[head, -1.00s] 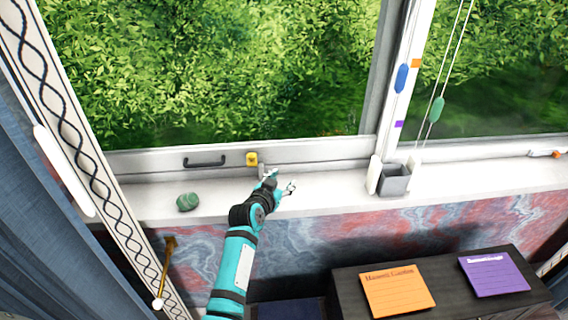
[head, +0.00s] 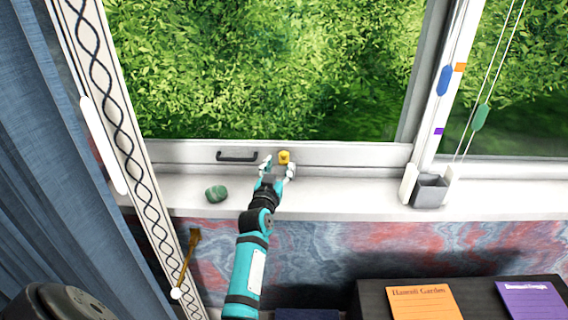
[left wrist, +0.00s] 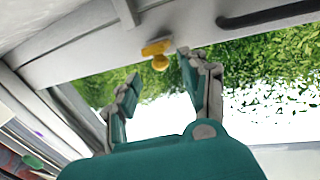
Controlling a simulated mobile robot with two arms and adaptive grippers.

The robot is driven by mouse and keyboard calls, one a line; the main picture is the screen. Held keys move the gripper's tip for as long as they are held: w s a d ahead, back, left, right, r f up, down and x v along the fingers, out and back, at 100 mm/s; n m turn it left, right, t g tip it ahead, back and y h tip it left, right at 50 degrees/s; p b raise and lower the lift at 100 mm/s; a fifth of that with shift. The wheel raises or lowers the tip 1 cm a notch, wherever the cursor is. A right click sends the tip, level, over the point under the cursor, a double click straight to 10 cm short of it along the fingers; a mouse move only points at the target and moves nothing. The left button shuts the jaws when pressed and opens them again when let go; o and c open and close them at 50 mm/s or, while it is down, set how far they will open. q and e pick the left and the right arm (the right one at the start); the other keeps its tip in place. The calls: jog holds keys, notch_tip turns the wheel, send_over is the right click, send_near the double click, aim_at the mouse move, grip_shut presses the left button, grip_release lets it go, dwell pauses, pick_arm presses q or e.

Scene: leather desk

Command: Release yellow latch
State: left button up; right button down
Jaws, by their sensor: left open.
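The yellow latch (head: 284,157) sits on the bottom rail of the window frame, right of a black handle (head: 237,156). In the left wrist view the latch (left wrist: 157,50) shows beyond the fingertips, roughly between them, with a rounded yellow knob. My left gripper (head: 278,166) is open and empty at the rail, just below and slightly left of the latch in the head view. Its two spread fingers also show in the left wrist view (left wrist: 160,70). I cannot tell whether a finger touches the latch. My right gripper is not in view.
A green stone (head: 216,193) lies on the white sill (head: 340,196), left of my arm. Blind cords with blue (head: 445,80) and green (head: 481,117) pulls hang there. An orange card (head: 424,302) lies on the dark box below.

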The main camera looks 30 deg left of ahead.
aim_at(283, 158)
pick_arm(q)
jog(key=b+x, duration=0.1)
jog(key=x, duration=0.2)
jog(key=b+x, duration=0.2)
jog(key=shift+w+a+f, duration=0.15)
jog(key=shift+w+f, duration=0.05)
jog(key=shift+w, duration=0.2)
jog(key=shift+w+a+r, duration=0.15)
jog(key=shift+w, duration=0.25)
